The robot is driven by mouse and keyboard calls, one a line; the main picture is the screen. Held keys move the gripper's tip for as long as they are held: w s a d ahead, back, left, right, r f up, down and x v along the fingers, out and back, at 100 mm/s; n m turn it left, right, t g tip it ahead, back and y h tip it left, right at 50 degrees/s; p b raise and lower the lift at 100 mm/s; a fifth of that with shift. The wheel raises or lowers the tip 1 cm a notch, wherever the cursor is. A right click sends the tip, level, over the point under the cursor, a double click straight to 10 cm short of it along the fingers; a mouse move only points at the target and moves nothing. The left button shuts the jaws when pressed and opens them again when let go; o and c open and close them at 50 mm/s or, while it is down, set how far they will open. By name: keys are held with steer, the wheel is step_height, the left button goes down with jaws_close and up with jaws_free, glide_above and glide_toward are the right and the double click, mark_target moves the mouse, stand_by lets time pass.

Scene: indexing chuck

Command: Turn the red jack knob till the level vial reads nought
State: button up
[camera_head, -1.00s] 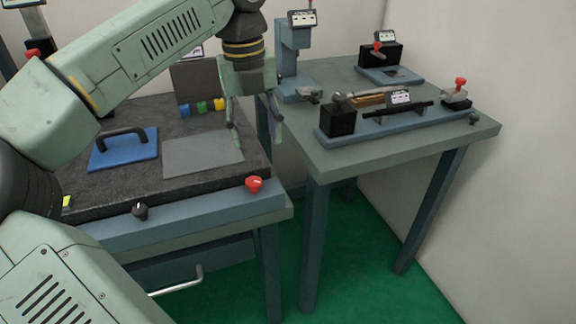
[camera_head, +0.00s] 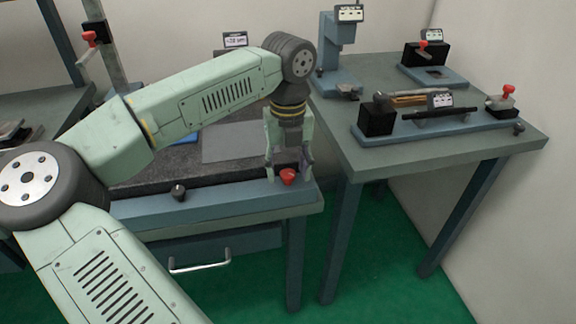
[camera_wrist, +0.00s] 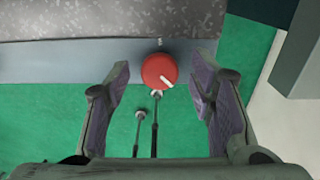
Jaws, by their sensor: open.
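The red jack knob (camera_head: 288,176) sits on the front edge of the surface plate's blue-grey frame, near its right corner. In the wrist view the knob (camera_wrist: 159,71) is round with a white pointer mark aimed to the lower right. My gripper (camera_head: 288,172) is open just above and around the knob. In the wrist view its two fingers (camera_wrist: 160,90) stand apart to the left and right of the knob, with a gap on both sides. I cannot make out the level vial in these frames.
A black knob (camera_head: 179,192) sits on the same front edge, further left. The granite plate (camera_head: 160,177) lies behind, with a grey sheet (camera_head: 235,142) on it. A second table (camera_head: 370,163) with fixtures stands close on the right.

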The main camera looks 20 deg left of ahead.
steer(key=shift+c, duration=0.3)
steer(key=c, duration=1.1)
steer(key=m+b, duration=0.2)
steer(key=m, duration=0.1)
steer(key=shift+f+m, duration=0.1)
steer(key=shift+m, duration=0.3)
steer(key=m+b, duration=0.2)
steer(key=m, duration=0.2)
steer(key=shift+m, duration=0.4)
steer(key=o, duration=1.2)
steer(key=shift+c, duration=0.2)
